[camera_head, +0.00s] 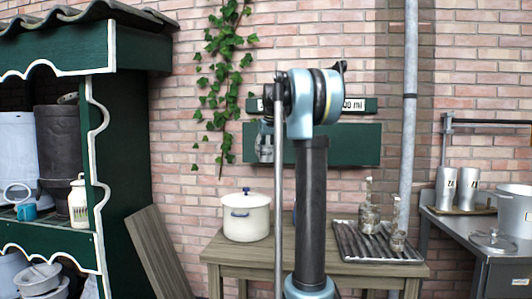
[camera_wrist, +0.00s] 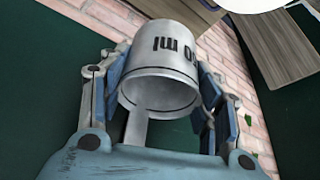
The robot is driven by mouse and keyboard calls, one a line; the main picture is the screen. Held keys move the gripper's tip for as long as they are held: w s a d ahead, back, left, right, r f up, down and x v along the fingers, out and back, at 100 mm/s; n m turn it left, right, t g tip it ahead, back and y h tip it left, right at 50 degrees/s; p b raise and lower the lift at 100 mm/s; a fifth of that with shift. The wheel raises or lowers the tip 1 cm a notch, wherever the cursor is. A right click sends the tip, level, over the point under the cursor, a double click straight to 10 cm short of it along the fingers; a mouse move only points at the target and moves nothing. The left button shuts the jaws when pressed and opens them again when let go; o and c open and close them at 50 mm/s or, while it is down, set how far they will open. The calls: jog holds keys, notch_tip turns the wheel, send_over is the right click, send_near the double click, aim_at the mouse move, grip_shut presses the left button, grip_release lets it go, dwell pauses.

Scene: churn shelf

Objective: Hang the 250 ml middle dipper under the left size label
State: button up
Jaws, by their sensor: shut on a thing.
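My gripper (camera_wrist: 162,92) is shut on the metal middle dipper (camera_wrist: 165,60), with a finger on each side of its cup. Upside-down black lettering ending in "50 ml" shows on the cup, and a flat strip runs from it toward my palm. In the head view, the dipper and gripper are a small grey shape (camera_head: 264,146) in front of the left part of the green board (camera_head: 350,146). Above is a green label strip (camera_head: 368,104). Its right label reads "00 ml"; my arm hides most of the left label. Any hooks are hidden or too small to tell.
A wooden table (camera_head: 225,252) below holds a cream lidded pot (camera_head: 246,217) and a ribbed tray (camera_head: 385,250) with two dippers (camera_head: 369,214). A grey pipe (camera_head: 409,120) runs up the wall to the right. Ivy (camera_head: 226,70) hangs left of the board.

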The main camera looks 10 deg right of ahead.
jog(key=shift+w+f, duration=0.15)
jog(key=shift+f, duration=0.1)
dwell(0.6)
jog(key=o, duration=1.3)
jog(key=shift+w+d+f, duration=0.15)
jog(key=shift+w, duration=0.1)
jog(key=shift+s, duration=0.25)
